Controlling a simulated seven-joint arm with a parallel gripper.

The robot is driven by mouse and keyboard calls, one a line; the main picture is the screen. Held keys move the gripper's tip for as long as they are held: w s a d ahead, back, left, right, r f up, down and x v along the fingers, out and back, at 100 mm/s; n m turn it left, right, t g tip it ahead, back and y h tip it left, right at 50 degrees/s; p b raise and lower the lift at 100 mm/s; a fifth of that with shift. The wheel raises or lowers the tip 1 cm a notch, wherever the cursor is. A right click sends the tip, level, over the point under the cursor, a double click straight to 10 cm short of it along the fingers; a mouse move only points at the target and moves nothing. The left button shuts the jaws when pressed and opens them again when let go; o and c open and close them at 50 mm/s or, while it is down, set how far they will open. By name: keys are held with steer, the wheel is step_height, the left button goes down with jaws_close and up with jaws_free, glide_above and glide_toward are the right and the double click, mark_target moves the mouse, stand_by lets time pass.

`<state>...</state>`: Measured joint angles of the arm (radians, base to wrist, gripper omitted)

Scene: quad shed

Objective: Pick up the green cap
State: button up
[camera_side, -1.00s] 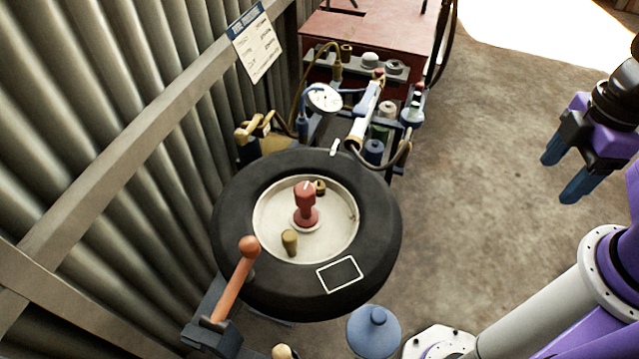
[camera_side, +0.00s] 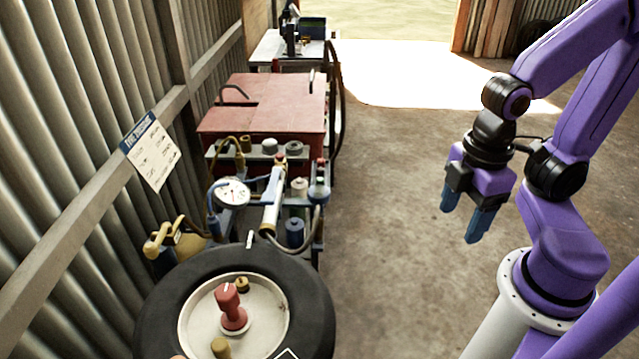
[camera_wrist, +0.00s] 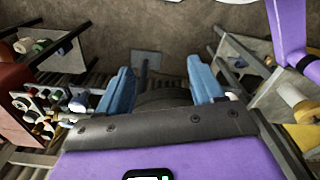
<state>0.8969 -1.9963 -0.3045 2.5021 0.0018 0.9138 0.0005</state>
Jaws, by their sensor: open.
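My gripper (camera_side: 468,222) hangs in the air at the right of the side view, over the bare floor, with its two blue fingers apart and nothing between them. In the wrist view its fingers (camera_wrist: 160,88) are also spread and empty. I cannot pick out the green cap for certain in the side view. A small greenish round thing (camera_wrist: 41,45) shows at the upper left of the wrist view, well away from my fingers; it is too small to tell whether it is the cap.
A tyre (camera_side: 160,310) with a red knob (camera_side: 228,298) on its pale hub lies at lower left. Behind it are a dial gauge (camera_side: 232,192), bottles and hoses, then a red cabinet (camera_side: 270,105). A corrugated wall bounds the left. Floor between the bench and my arm is clear.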

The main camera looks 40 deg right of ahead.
steer(key=shift+c, duration=1.2)
